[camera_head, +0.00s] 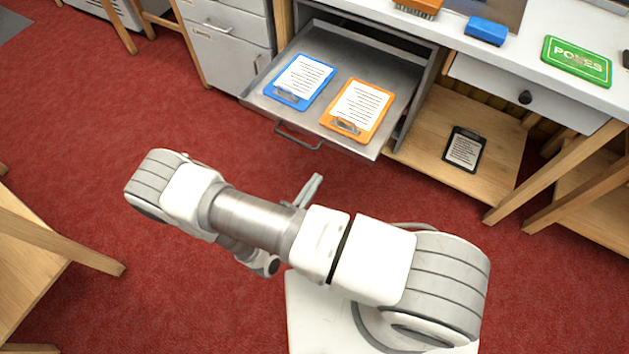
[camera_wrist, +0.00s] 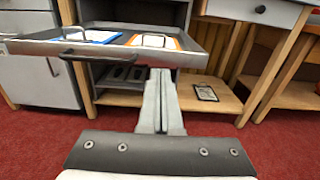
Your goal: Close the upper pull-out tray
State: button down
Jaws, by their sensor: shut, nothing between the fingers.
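The upper pull-out tray (camera_head: 299,115) is grey metal and stands well out from its cabinet in the head view. It has a bar handle (camera_head: 297,137) on its front edge. A blue clipboard (camera_head: 301,80) and an orange clipboard (camera_head: 357,108) lie on it, both with paper. In the wrist view the tray (camera_wrist: 190,57) is seen near its front edge, with the handle (camera_wrist: 88,57) to the left. My gripper (camera_wrist: 160,75) is shut and empty, in front of the tray and right of the handle. I cannot tell whether it touches the front. In the head view my arm mostly hides it.
A lower compartment with dark slots (camera_wrist: 122,75) shows under the tray. A black clipboard (camera_head: 465,149) lies on the low wooden shelf. A blue block (camera_head: 486,31) and a green POXES-like sign (camera_head: 577,61) sit on the bench top. Red floor is clear around my arm.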

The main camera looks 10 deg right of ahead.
aim_at(386, 77)
jog(key=b+x, duration=0.1)
jog(key=x, duration=1)
jog(key=shift+b, duration=0.3)
jog(key=b+x, duration=0.4)
jog(key=x, duration=3.2)
jog(key=shift+f+b, duration=0.15)
jog(key=shift+b, duration=0.2)
jog(key=shift+w+d, duration=0.3)
jog(key=shift+w, duration=0.05)
jog(key=shift+w+r, duration=0.15)
jog(key=shift+r, duration=0.15)
